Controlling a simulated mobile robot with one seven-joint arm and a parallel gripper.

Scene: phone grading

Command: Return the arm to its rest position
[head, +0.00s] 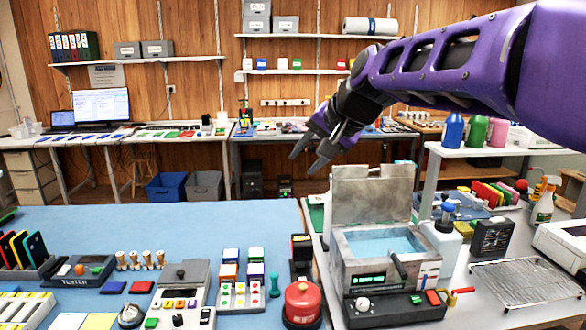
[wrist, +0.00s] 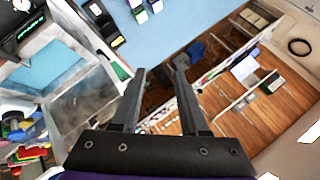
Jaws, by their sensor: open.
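My purple arm reaches in from the right in the head view. My gripper (head: 308,160) hangs in the air above the back of the blue work mat (head: 150,220), left of and above the open lid of a grey metal bath. Its fingers point down and to the left. In the wrist view the two dark fingers of my gripper (wrist: 157,75) stand apart with nothing between them. Nothing touches the fingers in either view.
The grey bath (head: 385,255) with its lid raised stands below my arm. A white shelf (head: 500,150) with coloured bottles is at right. A red canister (head: 302,303), a tester (head: 80,270) and small blocks crowd the front. The mat's back half is clear.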

